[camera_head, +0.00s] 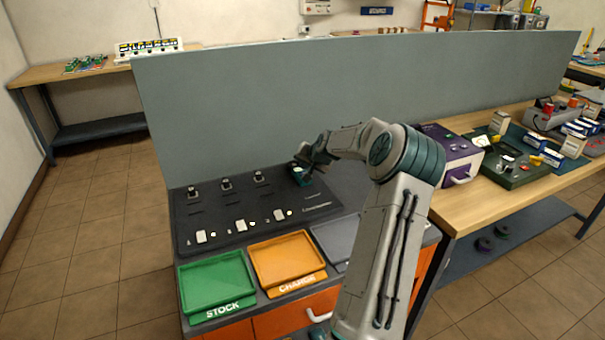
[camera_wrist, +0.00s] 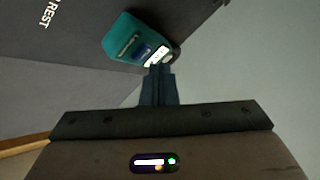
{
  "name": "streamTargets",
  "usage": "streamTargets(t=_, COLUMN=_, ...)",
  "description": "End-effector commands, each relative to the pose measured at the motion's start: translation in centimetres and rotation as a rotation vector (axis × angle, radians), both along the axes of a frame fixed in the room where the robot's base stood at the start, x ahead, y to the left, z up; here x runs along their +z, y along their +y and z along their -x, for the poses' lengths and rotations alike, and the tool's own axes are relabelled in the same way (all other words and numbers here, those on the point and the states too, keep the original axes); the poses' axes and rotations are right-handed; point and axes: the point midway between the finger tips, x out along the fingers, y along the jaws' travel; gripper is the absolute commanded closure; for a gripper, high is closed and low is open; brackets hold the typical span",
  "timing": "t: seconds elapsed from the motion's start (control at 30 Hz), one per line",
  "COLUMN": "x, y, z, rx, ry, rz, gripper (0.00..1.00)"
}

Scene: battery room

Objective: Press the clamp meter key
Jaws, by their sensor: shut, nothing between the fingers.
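The clamp meter (camera_head: 299,175) is a small teal device on the dark panel, near the panel's back right. In the wrist view the teal clamp meter (camera_wrist: 128,40) shows a lit white face and a dark blue patch. My gripper (camera_head: 305,160) is at the meter in the head view, and my arm partly covers that area. In the wrist view my gripper (camera_wrist: 158,70) has its fingers together and empty, with the tips at the lit end of the meter. I cannot tell whether they touch it. The key itself is not clear.
A green STOCK tray (camera_head: 217,282) and an orange CHARGE tray (camera_head: 287,260) lie in front of the panel. Several small black fixtures stand along the panel's back (camera_head: 226,183). A grey partition (camera_head: 250,95) rises behind. A purple box (camera_head: 452,155) stands to the right.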

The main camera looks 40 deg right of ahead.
Motion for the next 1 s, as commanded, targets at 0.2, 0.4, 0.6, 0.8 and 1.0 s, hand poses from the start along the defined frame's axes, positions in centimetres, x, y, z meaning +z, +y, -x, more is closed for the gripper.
streamTargets(t=0.2, x=0.2, y=0.0, z=0.0, rx=-0.001, ry=-0.001, rz=0.001, gripper=1.0)
streamTargets(t=0.4, x=1.8, y=0.0, z=0.0, rx=-0.002, ry=-0.002, rz=0.002, gripper=1.0)
streamTargets(t=0.6, x=3.8, y=-0.1, z=0.0, rx=-0.001, ry=-0.002, rz=0.002, gripper=1.0)
streamTargets(t=0.8, x=5.1, y=0.0, z=0.0, rx=-0.001, ry=-0.001, rz=0.001, gripper=1.0)
streamTargets(t=1.0, x=5.0, y=0.0, z=0.0, rx=-0.001, ry=-0.001, rz=0.001, gripper=1.0)
